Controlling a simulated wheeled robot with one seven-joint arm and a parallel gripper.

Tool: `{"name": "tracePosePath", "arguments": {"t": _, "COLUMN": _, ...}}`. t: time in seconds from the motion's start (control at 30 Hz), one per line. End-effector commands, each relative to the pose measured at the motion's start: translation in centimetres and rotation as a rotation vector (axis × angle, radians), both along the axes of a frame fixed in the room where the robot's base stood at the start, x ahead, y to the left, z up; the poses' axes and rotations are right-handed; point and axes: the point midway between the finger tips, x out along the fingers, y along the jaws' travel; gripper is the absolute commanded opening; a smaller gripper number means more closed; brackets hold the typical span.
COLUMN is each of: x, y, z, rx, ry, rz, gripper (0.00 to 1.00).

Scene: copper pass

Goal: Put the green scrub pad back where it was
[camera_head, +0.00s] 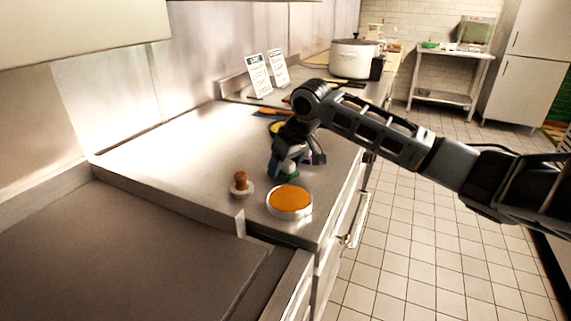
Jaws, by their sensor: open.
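My gripper (297,162) is over the steel counter (175,150), pointing down near the counter's right edge. Its jaws are open. A small patch of dark green (292,176) shows just below the gripper, right behind the orange-filled round tin; it may be the green scrub pad, but the gripper covers most of it. A pale rounded thing (288,167) also shows between the gripper parts. I cannot tell whether the gripper touches either.
The round tin (289,203) stands at the counter's front corner, with a wooden-knobbed tool (241,185) to its left. Behind the gripper are an orange-handled tool (277,112), two sign cards (259,75) and a large pot (352,59). The counter's left part is clear.

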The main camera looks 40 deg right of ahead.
Motion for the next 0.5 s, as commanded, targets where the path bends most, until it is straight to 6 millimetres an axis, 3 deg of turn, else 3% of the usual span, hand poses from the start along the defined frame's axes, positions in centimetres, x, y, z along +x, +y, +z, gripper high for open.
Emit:
{"name": "tracePosePath", "arguments": {"t": 0.27, "x": -0.4, "y": 0.0, "z": 1.4, "rx": 0.0, "ry": -0.002, "rz": 0.001, "gripper": 0.74}}
{"name": "tracePosePath", "arguments": {"t": 0.5, "x": -2.2, "y": 0.1, "z": 5.8, "rx": -0.001, "ry": -0.004, "rz": 0.001, "gripper": 0.74}}
